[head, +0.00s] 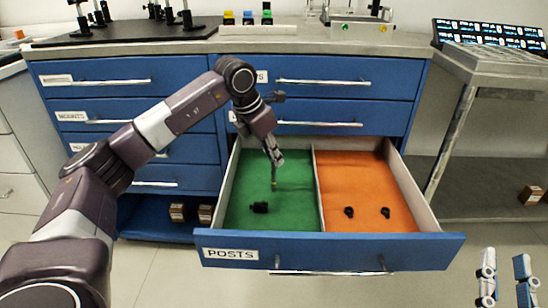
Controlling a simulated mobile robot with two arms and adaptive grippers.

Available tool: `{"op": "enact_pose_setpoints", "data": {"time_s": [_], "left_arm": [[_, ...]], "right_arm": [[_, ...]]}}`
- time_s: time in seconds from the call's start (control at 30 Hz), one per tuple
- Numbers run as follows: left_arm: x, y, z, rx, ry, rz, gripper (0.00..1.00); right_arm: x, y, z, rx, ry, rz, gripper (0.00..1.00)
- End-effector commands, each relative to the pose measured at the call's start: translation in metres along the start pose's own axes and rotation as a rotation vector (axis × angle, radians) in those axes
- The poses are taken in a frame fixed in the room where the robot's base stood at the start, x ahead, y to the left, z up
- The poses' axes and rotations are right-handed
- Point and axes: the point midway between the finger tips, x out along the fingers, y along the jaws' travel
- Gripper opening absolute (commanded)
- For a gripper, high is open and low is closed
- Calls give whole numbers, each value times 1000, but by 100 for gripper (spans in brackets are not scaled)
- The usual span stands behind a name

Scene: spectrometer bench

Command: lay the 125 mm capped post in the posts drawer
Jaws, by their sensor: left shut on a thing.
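The posts drawer (232,253) stands open, with a green compartment on the left and an orange one on the right. My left gripper (275,161) is over the green compartment and is shut on a thin upright post (274,184), the capped post, whose lower end looks yellowish. Most of the post is hidden by the fingers. I cannot tell whether its lower end touches the green floor. My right gripper (506,278) is at the bottom right, outside the drawer, with its two fingers wide apart and nothing between them.
A short dark piece (260,207) lies in the front of the green compartment. Two small dark pieces (349,212) (385,212) are in the orange compartment. A thin divider (318,190) separates the compartments. A closed drawer (330,112) is above. Free green floor surrounds the post.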

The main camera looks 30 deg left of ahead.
Motion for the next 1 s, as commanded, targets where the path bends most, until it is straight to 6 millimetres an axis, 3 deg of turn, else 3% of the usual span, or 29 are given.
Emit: {"op": "enact_pose_setpoints", "data": {"time_s": [0.3, 0.33, 0.5, 0.87, 1.0], "left_arm": [[2, 0, -1, 0, -1, 0, 0], [2, 0, -1, 0, 0, 0, 13], [2, 0, -1, 0, 0, 0, 30], [-4, 0, 1, 0, 0, 0, 30], [-19, 0, 2, 0, -2, 1, 30]], "right_arm": [[0, 0, -2, 0, 9, 0, 26], [0, 0, -3, 0, 13, 0, 26], [0, 0, -3, 0, 11, 0, 26], [1, 0, -1, 0, -2, 0, 26], [-2, 3, 22, -3, -110, 6, 26]]}}
